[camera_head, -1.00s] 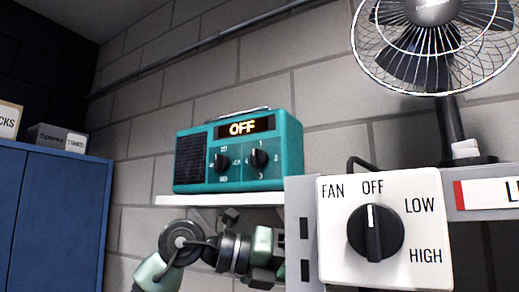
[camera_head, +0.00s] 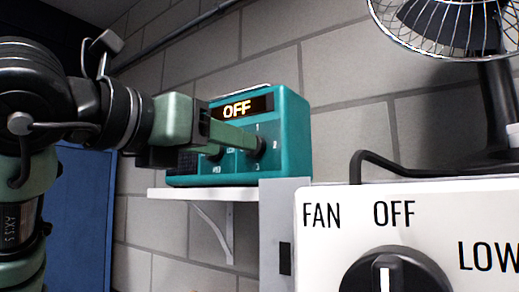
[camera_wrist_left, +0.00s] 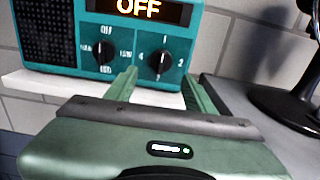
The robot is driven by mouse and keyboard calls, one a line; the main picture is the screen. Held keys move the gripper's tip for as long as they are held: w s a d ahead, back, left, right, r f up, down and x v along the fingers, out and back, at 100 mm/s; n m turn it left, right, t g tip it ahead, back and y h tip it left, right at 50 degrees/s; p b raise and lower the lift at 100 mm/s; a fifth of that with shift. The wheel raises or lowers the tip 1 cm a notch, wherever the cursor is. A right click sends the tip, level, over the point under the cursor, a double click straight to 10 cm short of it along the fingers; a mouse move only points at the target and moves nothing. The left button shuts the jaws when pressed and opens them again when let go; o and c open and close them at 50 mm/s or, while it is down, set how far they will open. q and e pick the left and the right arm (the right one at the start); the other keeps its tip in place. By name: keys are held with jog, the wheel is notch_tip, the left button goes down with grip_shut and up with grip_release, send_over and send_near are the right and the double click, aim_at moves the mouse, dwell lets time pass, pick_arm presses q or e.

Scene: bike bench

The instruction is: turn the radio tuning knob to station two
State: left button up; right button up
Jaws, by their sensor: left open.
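The teal radio (camera_head: 293,135) sits on a white shelf, its display (camera_head: 241,106) reading OFF. It also fills the top of the left wrist view (camera_wrist_left: 60,80). The dark tuning knob (camera_wrist_left: 159,61), marked with numbers, is the right one of two; its pointer looks roughly upright. My left gripper (camera_wrist_left: 159,77) is open and empty, aimed at that knob. Its fingertips lie either side of the knob's lower part in the wrist view; I cannot tell whether they touch it. In the head view the left gripper (camera_head: 252,143) partly hides the radio's front. My right gripper is out of view.
The radio's other knob (camera_wrist_left: 104,52) is close to the left finger. A white fan switch panel (camera_head: 330,240) with a large dial (camera_head: 395,275) stands at front right. A fan (camera_head: 495,85) is behind it. The white shelf (camera_head: 230,194) runs under the radio.

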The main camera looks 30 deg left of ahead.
aim_at(261, 144)
pick_arm(q)
jog(key=w+p, duration=0.1)
jog(key=w, duration=0.2)
jog(key=w+p, duration=0.1)
jog(key=w, duration=0.1)
jog(key=shift+w+d+r+p, duration=0.15)
jog(key=shift+w+d+p, duration=0.1)
jog(key=shift+d+p, duration=0.15)
jog(key=shift+s, duration=0.1)
jog(key=shift+c, duration=0.6)
jog(key=c, duration=1)
grip_shut()
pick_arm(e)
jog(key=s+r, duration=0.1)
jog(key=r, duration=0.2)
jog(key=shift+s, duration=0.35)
